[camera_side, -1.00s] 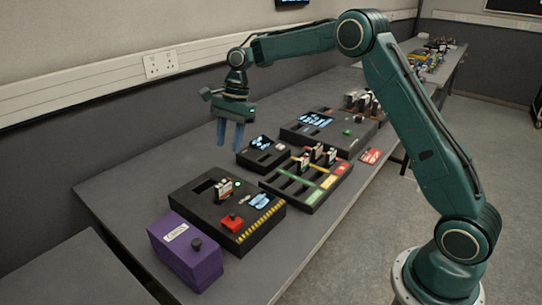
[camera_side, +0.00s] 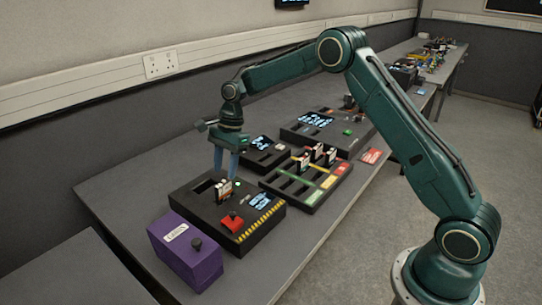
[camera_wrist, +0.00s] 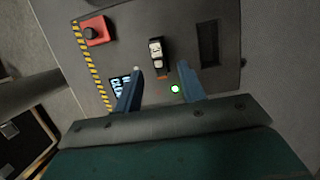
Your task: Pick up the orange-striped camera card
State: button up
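A black card with a white label and an orange band (camera_wrist: 157,52) stands upright in the black panel (camera_wrist: 210,15). It also shows in the side view (camera_side: 223,191), in the panel with a yellow-and-black striped edge (camera_side: 262,226). My gripper (camera_side: 226,174) points down just above this card. In the wrist view my gripper (camera_wrist: 159,68) is open, with its two blue fingers apart and the card between and beyond their tips. Nothing is held. The card's lower part is hidden in the panel.
The panel has a red button (camera_side: 232,222), a lit green light (camera_wrist: 175,88) and an empty dark slot (camera_wrist: 208,43). A purple box (camera_side: 187,252) stands at the front left. A colour-striped tray (camera_side: 307,182) with several upright cards lies to the right.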

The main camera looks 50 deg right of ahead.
aim_at(223, 180)
jog(key=shift+x, duration=1.15)
jog(key=shift+x, duration=2.55)
jog(key=shift+s+a, duration=0.1)
grip_shut()
